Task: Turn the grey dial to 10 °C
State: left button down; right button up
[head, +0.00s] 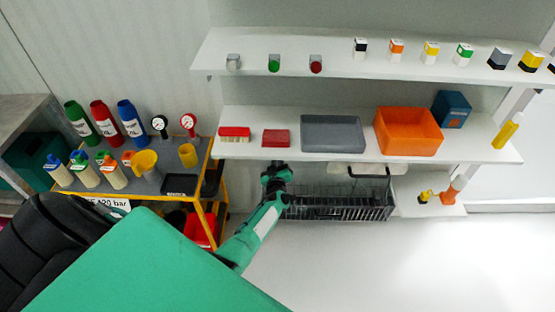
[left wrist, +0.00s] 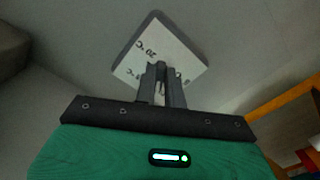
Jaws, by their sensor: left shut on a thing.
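A pale square plate (left wrist: 150,42) shows in the left wrist view on a grey wall, turned at an angle. It carries dark temperature markings, and "20 °C" can be read on its left part. Other marks are partly covered by my fingers. My left gripper (left wrist: 161,68) is at the lower middle of this plate, its two grey fingers close together and shut on the grey dial. The dial is largely hidden by the fingers, so its pointing direction cannot be told. I cannot make out the dial or plate in the head view.
In the head view, a yellow-framed cart (head: 165,196) holds bottles and gauges. White shelves carry a grey tray (head: 333,133), an orange bin (head: 408,132) and a red brush (head: 234,134). A wire basket (head: 335,205) hangs below. The floor at lower right is clear.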

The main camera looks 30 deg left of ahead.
pick_arm(q)
jog(key=shift+d+f, duration=0.1)
pick_arm(e)
jog(key=shift+f, duration=0.1)
pick_arm(q)
jog(key=c, duration=1.5)
grip_release()
jog(key=shift+p+v, duration=1.1)
jog(key=shift+v, duration=5.8)
pick_arm(e)
jog(key=shift+g, duration=0.3)
jog(key=shift+s+f, duration=0.2)
jog(key=shift+f, duration=0.9)
jog(key=shift+s+f, duration=0.2)
jog(key=shift+f, duration=0.9)
